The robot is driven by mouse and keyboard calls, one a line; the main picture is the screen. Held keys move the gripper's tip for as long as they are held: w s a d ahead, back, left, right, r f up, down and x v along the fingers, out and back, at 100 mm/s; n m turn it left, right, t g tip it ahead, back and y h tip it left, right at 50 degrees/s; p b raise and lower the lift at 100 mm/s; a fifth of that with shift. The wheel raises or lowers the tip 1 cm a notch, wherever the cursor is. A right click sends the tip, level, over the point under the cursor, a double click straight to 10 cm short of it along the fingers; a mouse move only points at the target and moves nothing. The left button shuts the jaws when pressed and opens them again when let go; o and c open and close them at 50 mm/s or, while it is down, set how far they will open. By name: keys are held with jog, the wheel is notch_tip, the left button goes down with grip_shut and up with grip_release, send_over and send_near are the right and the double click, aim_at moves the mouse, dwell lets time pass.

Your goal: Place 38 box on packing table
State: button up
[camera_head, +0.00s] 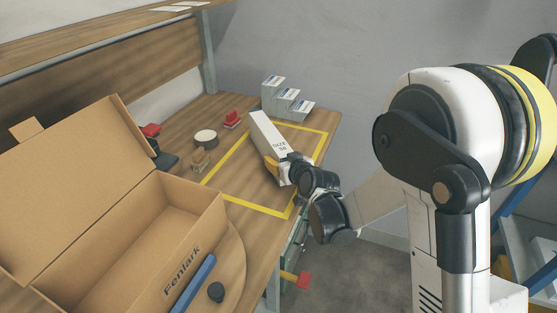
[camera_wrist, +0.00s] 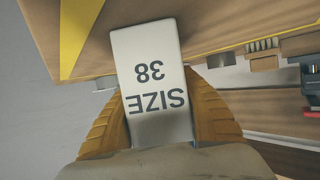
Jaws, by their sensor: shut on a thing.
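A long white box (camera_head: 269,138) marked "SIZE 38" is in my gripper (camera_head: 283,168) over the packing table. My gripper is shut on its near end, with yellow fingers on both sides. In the wrist view the white box (camera_wrist: 148,62) fills the middle, its "SIZE 38" label upside down, between the fingers of my gripper (camera_wrist: 160,115). The wooden packing table (camera_head: 178,140) has a yellow taped square (camera_head: 249,207), and the box is above or on this square. I cannot tell whether the box touches the tabletop.
An open cardboard box (camera_head: 195,232) marked "Fenlark" stands at the front left. Small white boxes (camera_head: 285,101) stand behind the square. A red stapler-like item (camera_head: 232,119), a round tape-like item (camera_head: 205,138) and a wooden brush (camera_head: 200,160) lie left of it. The square's front part is clear.

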jog(key=o, duration=1.2)
jog(key=p+v, duration=0.3)
jog(key=v, duration=0.9)
jog(key=shift+r+p, duration=0.15)
jog(key=shift+p, duration=0.15)
jog(key=s+d+r+m+g+h, duration=0.1)
jog(key=s+d+r+h, duration=0.1)
jog(key=s+d, duration=0.3)
jog(key=s+d+r+m+g+h, duration=0.2)
jog(key=s+d, duration=0.4)
jog(key=s, duration=0.5)
jog(key=s+d+r+m+g+h, duration=0.1)
jog(key=s+d+r+m+g, duration=0.1)
jog(key=s+d, duration=0.4)
jog(key=shift+s+d+r+h, duration=0.15)
jog(key=shift+s+r+h, duration=0.35)
jog(key=shift+s, duration=0.45)
jog(key=shift+r, duration=0.1)
